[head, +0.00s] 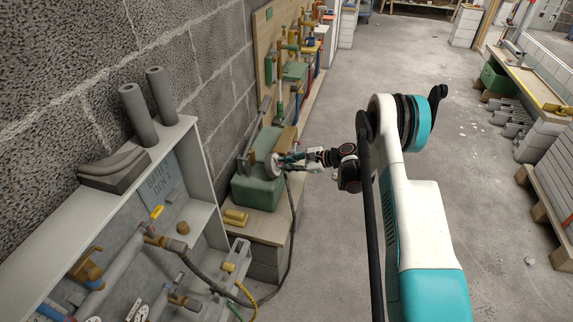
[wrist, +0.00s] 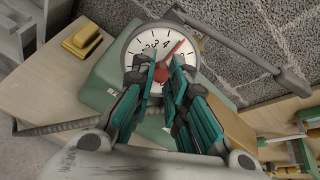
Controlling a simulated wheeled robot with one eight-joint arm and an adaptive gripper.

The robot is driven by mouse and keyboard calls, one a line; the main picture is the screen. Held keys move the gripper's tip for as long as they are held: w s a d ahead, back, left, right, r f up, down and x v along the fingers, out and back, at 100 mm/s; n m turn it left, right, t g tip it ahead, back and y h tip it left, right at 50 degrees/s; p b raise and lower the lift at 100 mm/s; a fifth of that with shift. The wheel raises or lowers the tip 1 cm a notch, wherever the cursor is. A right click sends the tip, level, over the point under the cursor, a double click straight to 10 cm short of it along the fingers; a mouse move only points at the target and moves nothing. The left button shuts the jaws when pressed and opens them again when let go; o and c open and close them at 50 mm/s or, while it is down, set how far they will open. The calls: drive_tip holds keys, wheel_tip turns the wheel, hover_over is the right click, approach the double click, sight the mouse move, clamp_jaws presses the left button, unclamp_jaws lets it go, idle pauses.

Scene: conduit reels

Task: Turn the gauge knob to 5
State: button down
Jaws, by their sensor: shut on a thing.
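The gauge is a round white dial (wrist: 140,44) with black numbers on a green housing (wrist: 105,82); in the head view the dial (head: 273,166) faces my arm from the green housing (head: 258,188). A red pointer (wrist: 175,48) reaches from the dial's centre to the upper right, just past the 4. The number under or beside its tip cannot be read. My gripper (wrist: 164,66), also in the head view (head: 287,159), has its teal and dark fingers on both sides of the red knob (wrist: 161,75), shut on it. The fingers hide the dial's lower part.
A grey bar (wrist: 240,55) slants close to the dial's upper right. Yellow blocks (head: 236,217) lie on the bench (head: 262,230) beside the housing. A shelf unit with pipes (head: 130,235) stands at left, and a dark hose (head: 291,230) hangs in front. The floor (head: 330,270) is clear.

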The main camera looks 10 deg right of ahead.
idle(0.4)
drive_tip(key=c, duration=1.6)
unclamp_jaws()
drive_tip(key=shift+d, duration=0.1)
drive_tip(key=v, duration=1.2)
